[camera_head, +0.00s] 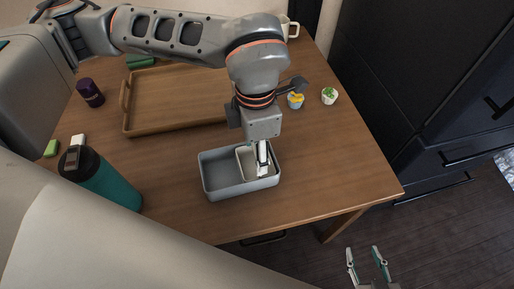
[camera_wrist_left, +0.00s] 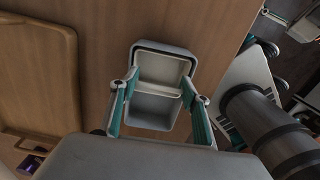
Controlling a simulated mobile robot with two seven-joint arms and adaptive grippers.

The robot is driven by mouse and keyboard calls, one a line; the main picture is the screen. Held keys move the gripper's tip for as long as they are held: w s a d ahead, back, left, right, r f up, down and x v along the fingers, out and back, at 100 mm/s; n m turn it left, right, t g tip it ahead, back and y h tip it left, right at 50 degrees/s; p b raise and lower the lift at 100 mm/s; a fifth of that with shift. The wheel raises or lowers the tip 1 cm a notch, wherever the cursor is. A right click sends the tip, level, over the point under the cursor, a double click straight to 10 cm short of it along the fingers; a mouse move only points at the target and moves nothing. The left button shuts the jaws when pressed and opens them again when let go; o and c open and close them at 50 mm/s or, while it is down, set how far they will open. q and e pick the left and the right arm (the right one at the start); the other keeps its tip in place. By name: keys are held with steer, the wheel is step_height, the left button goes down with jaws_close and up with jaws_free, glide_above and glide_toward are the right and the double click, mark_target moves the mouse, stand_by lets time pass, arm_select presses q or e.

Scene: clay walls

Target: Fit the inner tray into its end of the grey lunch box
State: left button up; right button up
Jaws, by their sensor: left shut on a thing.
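The grey lunch box (camera_head: 222,190) stands on the wooden table near its front edge; it also shows in the left wrist view (camera_wrist_left: 150,112). The cream inner tray (camera_head: 245,160) is at the right end of the box in the head view and at the upper end in the left wrist view (camera_wrist_left: 160,68). I cannot tell whether it rests on the bottom. My left gripper (camera_head: 262,168) reaches down from above, shut on the tray, with a finger on each side in the wrist view (camera_wrist_left: 160,78). My right gripper (camera_head: 367,258) is open and empty, beyond the table's front edge.
A wooden tray (camera_head: 170,97) lies behind the box. A teal bottle (camera_head: 115,186) and a purple cup (camera_head: 90,92) stand at the left. Two small cups (camera_head: 296,101) (camera_head: 329,96) stand at the back right. The table right of the box is clear.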

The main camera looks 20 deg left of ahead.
arm_select(q)
steer(key=o, duration=1)
steer(key=shift+f, duration=0.2)
steer(key=shift+r, duration=0.1)
step_height(320, 180, up, 12)
steer(key=shift+r+p, duration=0.1)
steer(key=shift+p, duration=1)
steer(key=shift+s, duration=0.1)
